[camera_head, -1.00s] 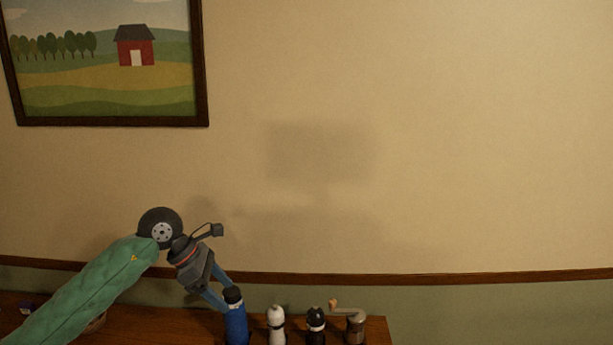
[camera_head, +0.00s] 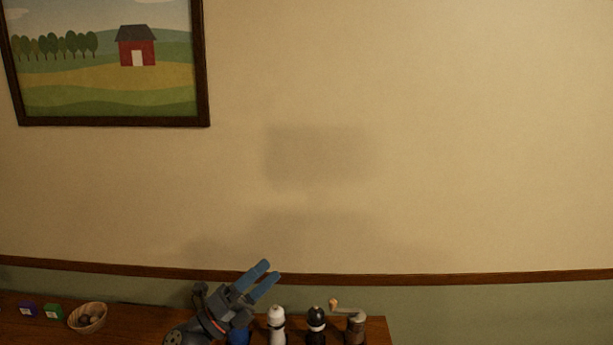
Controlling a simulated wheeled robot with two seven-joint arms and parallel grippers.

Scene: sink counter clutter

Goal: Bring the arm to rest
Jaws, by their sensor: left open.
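My left gripper (camera_head: 262,274) is at the bottom of the head view, left of the middle. Its two blue fingers are apart, point up and to the right, and hold nothing. A blue bottle (camera_head: 239,336) stands on the counter and is mostly hidden by my left gripper. My right gripper does not show.
A white mill (camera_head: 277,325), a black mill (camera_head: 316,325) and a mill with a crank (camera_head: 355,328) stand to the right on the wooden counter (camera_head: 135,320). A bowl (camera_head: 88,317), a green box (camera_head: 53,312) and a dark blue box (camera_head: 27,310) are at left.

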